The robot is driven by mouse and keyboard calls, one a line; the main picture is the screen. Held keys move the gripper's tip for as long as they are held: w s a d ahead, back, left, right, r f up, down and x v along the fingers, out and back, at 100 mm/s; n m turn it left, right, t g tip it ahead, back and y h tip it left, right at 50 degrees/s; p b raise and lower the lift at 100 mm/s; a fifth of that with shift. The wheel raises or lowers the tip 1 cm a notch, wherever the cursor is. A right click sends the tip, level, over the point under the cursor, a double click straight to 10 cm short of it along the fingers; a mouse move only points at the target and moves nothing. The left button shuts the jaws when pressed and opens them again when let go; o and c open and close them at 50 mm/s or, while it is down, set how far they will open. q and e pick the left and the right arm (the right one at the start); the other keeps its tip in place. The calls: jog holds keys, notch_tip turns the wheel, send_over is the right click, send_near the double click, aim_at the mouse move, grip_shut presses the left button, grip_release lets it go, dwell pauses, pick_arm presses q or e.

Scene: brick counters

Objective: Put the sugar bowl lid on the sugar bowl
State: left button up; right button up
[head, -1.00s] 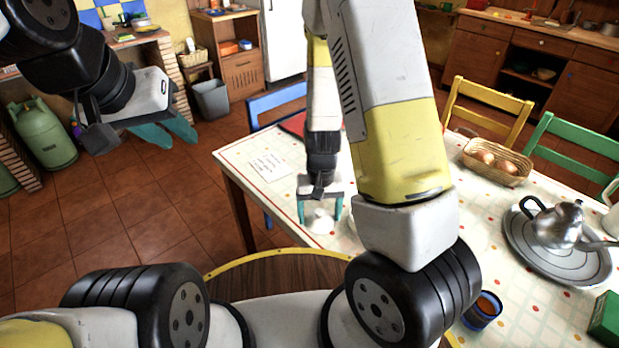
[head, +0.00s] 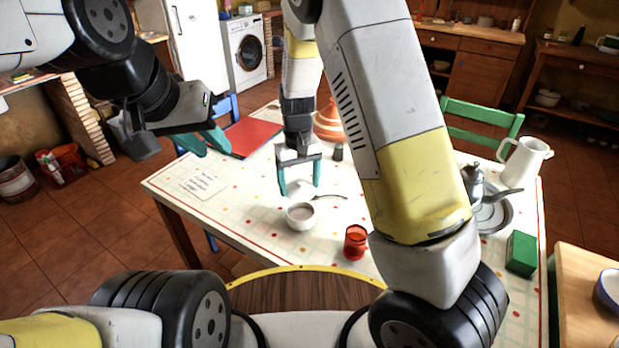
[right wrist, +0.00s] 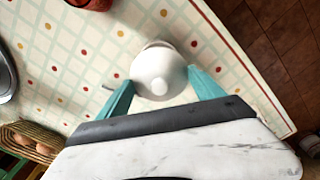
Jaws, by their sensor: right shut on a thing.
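The sugar bowl (head: 300,222) is small, white and open at the top, with greyish contents. It stands upright on the table near its front edge. My right gripper (head: 300,188) is above and just behind it in the picture, fingers pointing down. In the right wrist view, the white round sugar bowl lid (right wrist: 158,72) sits between the two teal fingertips, which are shut on its sides. A white rim behind the lid looks like the bowl's. In the head view I cannot make the lid out clearly. My left gripper (head: 203,142) is open and empty, off the table's left side.
A red tumbler (head: 355,242) stands right of the bowl, and a spoon (head: 328,196) lies behind it. A dark shaker (head: 338,152), red folder (head: 252,137) and terracotta pot (head: 328,122) are farther back. A metal teapot (head: 473,180) and green box (head: 521,254) are at the right.

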jog(key=shift+d, duration=0.1)
dwell(0.3)
jog(key=shift+f, duration=3.35)
jog(key=shift+f, duration=0.4)
jog(key=o, duration=1.6)
jog(key=shift+c, duration=0.2)
